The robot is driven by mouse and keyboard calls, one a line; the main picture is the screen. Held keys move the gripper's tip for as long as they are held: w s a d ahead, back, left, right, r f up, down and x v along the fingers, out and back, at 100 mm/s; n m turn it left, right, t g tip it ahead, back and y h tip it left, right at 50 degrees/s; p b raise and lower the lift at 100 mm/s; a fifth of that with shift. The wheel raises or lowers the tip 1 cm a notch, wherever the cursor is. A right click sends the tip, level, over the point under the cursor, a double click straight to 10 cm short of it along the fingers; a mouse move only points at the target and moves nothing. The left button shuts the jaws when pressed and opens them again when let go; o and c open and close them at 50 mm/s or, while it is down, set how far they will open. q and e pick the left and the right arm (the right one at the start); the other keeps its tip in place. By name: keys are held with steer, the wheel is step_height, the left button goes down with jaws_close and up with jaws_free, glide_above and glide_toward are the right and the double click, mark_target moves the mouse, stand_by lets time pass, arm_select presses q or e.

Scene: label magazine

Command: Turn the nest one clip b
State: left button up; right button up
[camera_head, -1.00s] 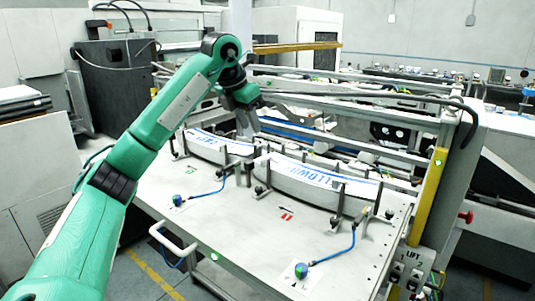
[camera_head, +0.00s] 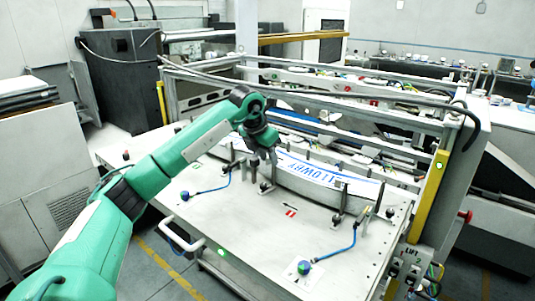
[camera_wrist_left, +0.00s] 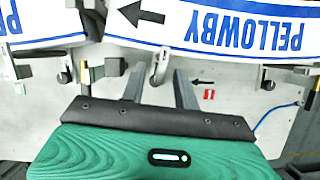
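Two curved stacks of white labels with blue print stand in nests on the table. The right stack (camera_head: 305,182) reads PELLOWBY and also shows in the wrist view (camera_wrist_left: 240,28). The left stack (camera_wrist_left: 35,22) is mostly behind my arm in the head view. Posts with small clips line their front edges. My left gripper (camera_head: 266,172) is over the front edge near the gap between the stacks. In the wrist view its fingers (camera_wrist_left: 159,82) are apart and empty. A pale metal clip (camera_wrist_left: 159,66) appears between and just beyond them; contact cannot be told. My right gripper is out of view.
The table top (camera_head: 240,225) is bare in front of the nests, apart from blue knobs (camera_head: 304,267) with hoses. A black clip post (camera_wrist_left: 268,80) stands to the right in the wrist view. Rails and a yellow post (camera_head: 431,200) bound the back and right.

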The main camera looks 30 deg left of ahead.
arm_select(q)
jaws_close()
